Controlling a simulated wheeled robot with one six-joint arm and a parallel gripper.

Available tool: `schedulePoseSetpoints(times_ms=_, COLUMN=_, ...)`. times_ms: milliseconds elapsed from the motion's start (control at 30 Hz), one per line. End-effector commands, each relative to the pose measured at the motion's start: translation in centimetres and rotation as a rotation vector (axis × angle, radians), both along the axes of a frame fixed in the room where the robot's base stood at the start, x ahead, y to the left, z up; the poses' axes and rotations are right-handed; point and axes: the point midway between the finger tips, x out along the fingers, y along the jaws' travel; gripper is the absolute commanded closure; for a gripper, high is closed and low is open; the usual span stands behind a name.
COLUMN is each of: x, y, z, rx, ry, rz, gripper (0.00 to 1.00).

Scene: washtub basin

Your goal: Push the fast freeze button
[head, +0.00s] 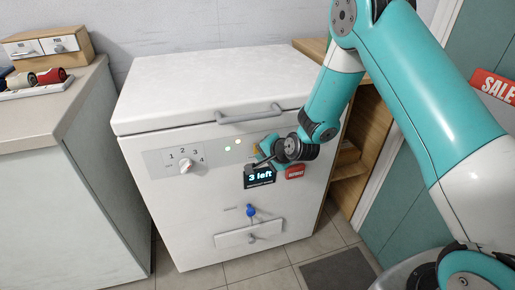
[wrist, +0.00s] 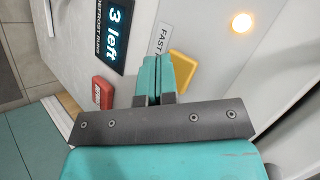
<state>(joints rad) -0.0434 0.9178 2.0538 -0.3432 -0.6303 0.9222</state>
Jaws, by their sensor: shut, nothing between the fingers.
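A yellow button (wrist: 182,70) sits on the white freezer front, beside a label (wrist: 161,38) reading "FAST", the rest of which is hidden. My gripper (wrist: 151,68) is shut and empty, its teal fingertips just left of the yellow button in the wrist view and partly covering it. I cannot tell whether they touch the panel. In the head view my gripper (head: 266,146) is at the right part of the freezer (head: 190,215) front, largely hiding the yellow button. A red button (head: 295,172), seemingly marked defrost, is just below right; it also shows in the wrist view (wrist: 103,92).
A display (head: 260,177) reads "3 left". The lid handle (head: 250,113) juts out above. A blue knob (head: 250,211) and a drawer (head: 235,236) are below. A counter (head: 50,95) stands left.

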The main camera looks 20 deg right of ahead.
Motion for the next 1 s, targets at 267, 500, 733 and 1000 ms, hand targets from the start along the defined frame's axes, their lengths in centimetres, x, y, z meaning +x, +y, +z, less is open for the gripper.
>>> schedulePoseSetpoints(times_ms=267, x=-0.3, y=0.0, z=0.0, rx=0.0, ry=0.0, rz=0.0, gripper=1.0)
schedulePoseSetpoints(times_ms=500, x=-1.8, y=-0.1, z=0.0, rx=-0.002, ry=0.001, rz=0.0, gripper=1.0)
schedulePoseSetpoints(times_ms=733, x=-4.2, y=-0.1, z=0.0, rx=-0.001, ry=0.002, rz=0.0, gripper=1.0)
schedulePoseSetpoints(times_ms=1000, x=-6.2, y=-0.1, z=0.0, rx=-0.001, ry=0.0, rz=-0.001, gripper=1.0)
